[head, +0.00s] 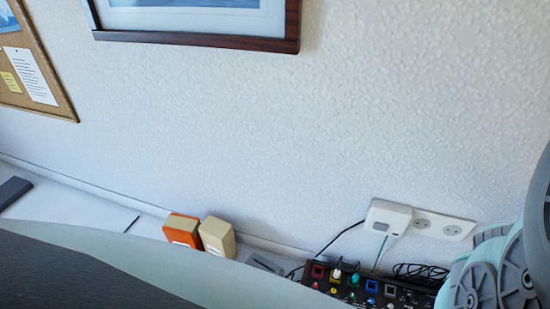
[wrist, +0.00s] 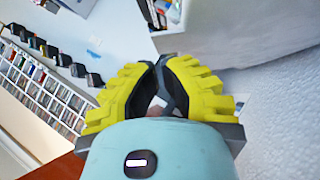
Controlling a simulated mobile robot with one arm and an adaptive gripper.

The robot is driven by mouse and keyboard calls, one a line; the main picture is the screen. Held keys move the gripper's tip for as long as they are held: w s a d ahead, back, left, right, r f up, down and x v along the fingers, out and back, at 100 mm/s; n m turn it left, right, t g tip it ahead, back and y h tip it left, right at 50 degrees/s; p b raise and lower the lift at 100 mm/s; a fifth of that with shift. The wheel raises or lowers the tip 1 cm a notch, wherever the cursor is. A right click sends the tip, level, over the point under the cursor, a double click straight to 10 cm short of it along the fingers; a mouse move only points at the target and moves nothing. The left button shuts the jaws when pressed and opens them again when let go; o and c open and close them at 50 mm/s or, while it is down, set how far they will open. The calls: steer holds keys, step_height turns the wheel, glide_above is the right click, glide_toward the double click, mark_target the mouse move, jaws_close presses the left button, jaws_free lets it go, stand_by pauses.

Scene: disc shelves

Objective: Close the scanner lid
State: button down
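No scanner can be made out for certain. In the head view, a large dark grey surface (head: 60,280) with a pale green curved rim (head: 215,282) fills the lower left, close to the camera; I cannot tell whether it is the scanner lid or a part of me. In the wrist view, my gripper (wrist: 159,64) has yellow ridged fingers whose tips come together, with a small gap lower between their dark inner sides. Nothing shows held in it. In the head view the gripper is out of sight; only pale, rounded arm parts of mine show at the right edge.
Behind the rim, an orange box (head: 181,231) and a beige box (head: 217,237) stand by the wall. A black panel with coloured buttons (head: 368,288) and cables lies near wall sockets (head: 442,227). The wrist view shows disc shelves (wrist: 45,95) at left and a textured wall (wrist: 275,110) at right.

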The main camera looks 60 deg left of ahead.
steer(key=shift+w+d+f, duration=0.1)
steer(key=shift+d+f, duration=0.35)
steer(key=shift+d, duration=0.1)
steer(key=shift+d+f, duration=0.1)
steer(key=s+d+f+m+t+y+b, duration=0.1)
steer(key=f+b, duration=0.2)
steer(key=f, duration=0.1)
steer(key=s+d+f+m+t+y+b, duration=0.1)
steer(key=s+f+b, duration=0.1)
steer(key=f+b, duration=0.2)
steer(key=s+d+f+t+y+b, duration=0.1)
steer(key=s+d+f+b, duration=0.1)
steer(key=f+b, duration=0.1)
steer(key=shift+s+f+m+y+b, duration=0.2)
steer(key=shift+f+m+y+b, duration=0.15)
steer(key=shift+f, duration=0.35)
steer(key=shift+s+d+f+b, duration=0.1)
steer(key=shift+f+b, duration=0.95)
steer(key=shift+b, duration=0.05)
